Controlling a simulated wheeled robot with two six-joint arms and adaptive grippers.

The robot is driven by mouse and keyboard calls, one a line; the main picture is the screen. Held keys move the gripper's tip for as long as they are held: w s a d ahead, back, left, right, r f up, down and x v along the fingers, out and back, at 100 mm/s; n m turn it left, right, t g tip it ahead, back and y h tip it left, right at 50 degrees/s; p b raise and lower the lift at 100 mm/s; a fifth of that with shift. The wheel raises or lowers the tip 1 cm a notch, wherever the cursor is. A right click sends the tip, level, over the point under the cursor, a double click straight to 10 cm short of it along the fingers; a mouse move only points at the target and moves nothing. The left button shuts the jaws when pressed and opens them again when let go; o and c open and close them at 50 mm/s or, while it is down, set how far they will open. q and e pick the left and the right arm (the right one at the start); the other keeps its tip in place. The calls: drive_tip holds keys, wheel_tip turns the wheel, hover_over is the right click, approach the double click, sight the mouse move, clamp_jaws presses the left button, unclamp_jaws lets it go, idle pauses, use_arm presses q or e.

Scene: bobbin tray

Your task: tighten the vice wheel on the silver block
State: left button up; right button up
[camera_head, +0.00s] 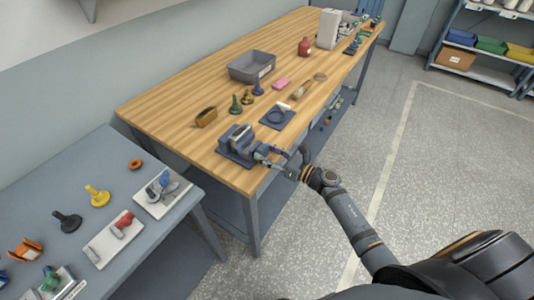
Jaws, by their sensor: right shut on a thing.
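The vice (235,149) is a dark blue-grey tool on a base plate at the near end of the wooden bench (157,110). The silver block (240,133) shows as a pale piece between its jaws. My right gripper (268,155) reaches in from the right and is shut at the vice's right-hand end, where the wheel is. The fingers largely hide the wheel. My left gripper is not in view.
A dark plate with a ring (277,115) lies right behind the vice. A wooden block (206,117), several dark spindles, a pink block (281,84) and a grey bin (251,67) stand farther back. A grey table (122,187) at left holds several coloured items.

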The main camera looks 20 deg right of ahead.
drive_tip(key=shift+m+p, duration=0.3)
drive_tip(key=shift+m, duration=1.7)
drive_tip(key=o, duration=1.2)
drive_tip(key=shift+d, duration=0.1)
drive_tip(key=v, duration=1.2)
